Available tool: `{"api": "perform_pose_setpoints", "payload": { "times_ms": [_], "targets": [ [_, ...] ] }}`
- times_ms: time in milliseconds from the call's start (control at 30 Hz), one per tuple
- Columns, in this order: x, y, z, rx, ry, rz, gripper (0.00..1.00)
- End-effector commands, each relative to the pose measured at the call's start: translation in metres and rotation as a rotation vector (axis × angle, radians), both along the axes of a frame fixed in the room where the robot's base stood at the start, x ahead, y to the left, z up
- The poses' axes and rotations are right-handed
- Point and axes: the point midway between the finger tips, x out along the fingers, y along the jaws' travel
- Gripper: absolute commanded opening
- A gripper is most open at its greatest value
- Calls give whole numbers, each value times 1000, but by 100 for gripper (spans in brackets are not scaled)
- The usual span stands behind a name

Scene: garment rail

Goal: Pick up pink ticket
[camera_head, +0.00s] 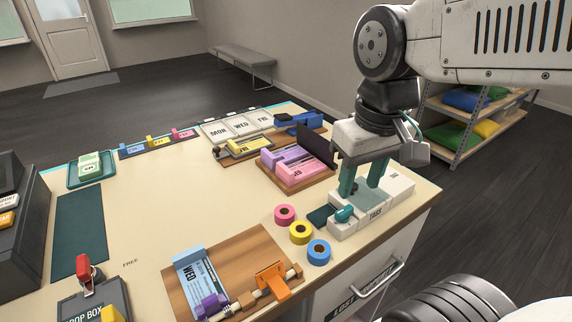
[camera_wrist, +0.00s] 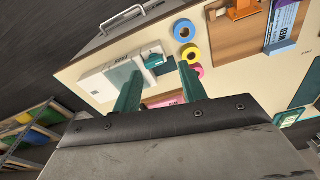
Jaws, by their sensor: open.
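A pink ticket stack (camera_head: 298,170) with printing lies in a wooden tray (camera_head: 297,189) beside a purple one, in the middle right of the table. In the wrist view a pink strip (camera_wrist: 163,100) shows between the fingers, partly hidden by my gripper; it looks like the same stack. My gripper (camera_head: 364,190) is open and empty, with teal fingers pointing down. In the head view it appears over the white TAGS box (camera_head: 375,212), to the right of the pink stack. In the wrist view the open fingers (camera_wrist: 158,78) show.
Pink (camera_head: 285,213), yellow (camera_head: 301,232) and blue (camera_head: 319,251) tape rolls stand left of the TAGS box. A dark upright panel (camera_head: 318,148) stands behind the pink stack. A wooden board (camera_head: 222,272) with a blue ticket lies in front. The table's middle is clear.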

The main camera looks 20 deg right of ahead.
Motion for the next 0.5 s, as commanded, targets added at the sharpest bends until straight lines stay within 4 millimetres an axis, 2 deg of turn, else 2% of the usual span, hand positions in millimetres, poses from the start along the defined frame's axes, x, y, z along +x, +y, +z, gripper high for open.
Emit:
{"api": "perform_pose_setpoints", "payload": {
  "times_ms": [33,167,300,400,500],
  "targets": [
    [20,2,2,-1,15,15,42],
    [79,11,3,-2,40,64,42],
    [143,21,-7,-4,65,113,42],
    [182,26,-21,-5,79,140,42],
    [210,30,-34,-5,90,159,42]
  ]
}}
